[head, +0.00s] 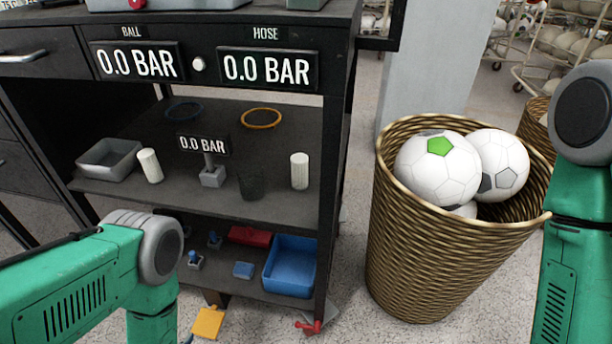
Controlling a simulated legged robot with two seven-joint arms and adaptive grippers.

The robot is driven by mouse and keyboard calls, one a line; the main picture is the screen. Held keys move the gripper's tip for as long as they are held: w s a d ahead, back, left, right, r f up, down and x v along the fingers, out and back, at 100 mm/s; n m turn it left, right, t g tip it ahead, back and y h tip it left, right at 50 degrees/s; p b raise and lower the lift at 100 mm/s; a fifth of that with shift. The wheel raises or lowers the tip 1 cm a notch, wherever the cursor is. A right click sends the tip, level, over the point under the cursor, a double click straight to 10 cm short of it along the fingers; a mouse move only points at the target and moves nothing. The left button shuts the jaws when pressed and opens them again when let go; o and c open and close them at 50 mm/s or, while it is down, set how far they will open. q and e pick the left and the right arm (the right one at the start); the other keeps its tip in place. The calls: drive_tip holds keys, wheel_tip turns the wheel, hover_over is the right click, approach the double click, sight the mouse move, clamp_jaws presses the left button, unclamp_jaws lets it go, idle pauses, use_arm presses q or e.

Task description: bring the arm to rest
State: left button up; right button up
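My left arm, green with a grey joint, comes in at the lower left. My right arm, also green with a grey joint, stands along the right edge. Neither gripper shows in the head view, so I cannot see what they hold. A black workbench (225,200) with shelves stands ahead. Two pressure displays on its upper front, the ball display (138,62) and the hose display (267,69), both read 0.0 BAR. A small gauge (204,144) on the middle shelf reads 0.0 BAR too. A wicker basket (425,245) at right holds white soccer balls (438,168), one with a green patch.
The middle shelf carries a grey tray (108,158), white cylinders (150,166), a dark cup (251,184) and two rings (261,118). A blue bin (290,266) sits on the lower shelf. A yellow pedal-like piece (208,322) is near the floor. Speckled floor shows between bench and basket.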

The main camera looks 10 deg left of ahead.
use_arm(q)
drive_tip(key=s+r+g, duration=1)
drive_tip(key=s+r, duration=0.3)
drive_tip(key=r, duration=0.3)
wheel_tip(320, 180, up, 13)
drive_tip(key=p, duration=1.2)
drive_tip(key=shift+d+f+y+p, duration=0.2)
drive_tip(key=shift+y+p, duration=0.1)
drive_tip(key=shift+p, duration=0.05)
